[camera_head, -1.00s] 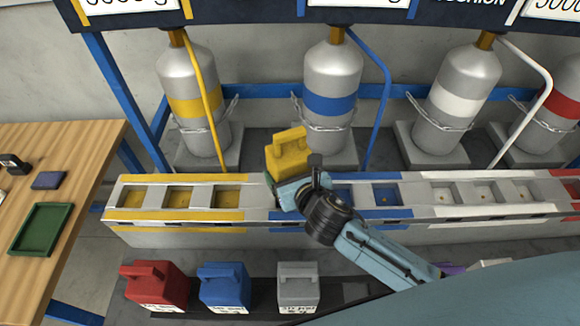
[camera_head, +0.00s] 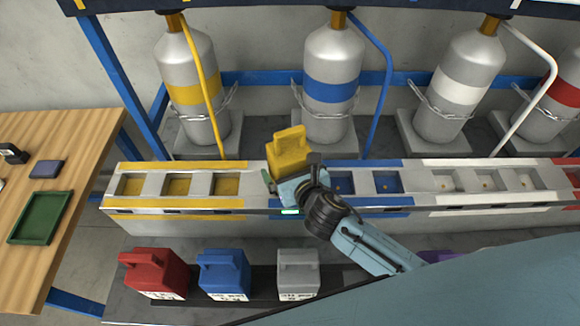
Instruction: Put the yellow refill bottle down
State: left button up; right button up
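The yellow refill bottle (camera_head: 287,150) is upright at the bench (camera_head: 180,207), in line with the leftmost blue-marked slot. My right gripper (camera_head: 290,186) is on its near side, shut on it. The gripper hides the bottle's lower part and the slot, so I cannot see whether its base touches the slot floor. My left gripper is not in view.
Yellow slots (camera_head: 177,186) to the left and blue slots (camera_head: 387,184) to the right are empty. Tall cylinders (camera_head: 331,75) stand behind. Red (camera_head: 155,273), blue (camera_head: 224,274) and grey (camera_head: 298,273) bottles stand on the lower shelf. A wooden table (camera_head: 90,150) is at left.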

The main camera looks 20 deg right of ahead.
jog(key=shift+r, duration=0.2)
jog(key=p+v, duration=0.1)
jog(key=v, duration=1.1)
jog(key=shift+s+f, duration=0.1)
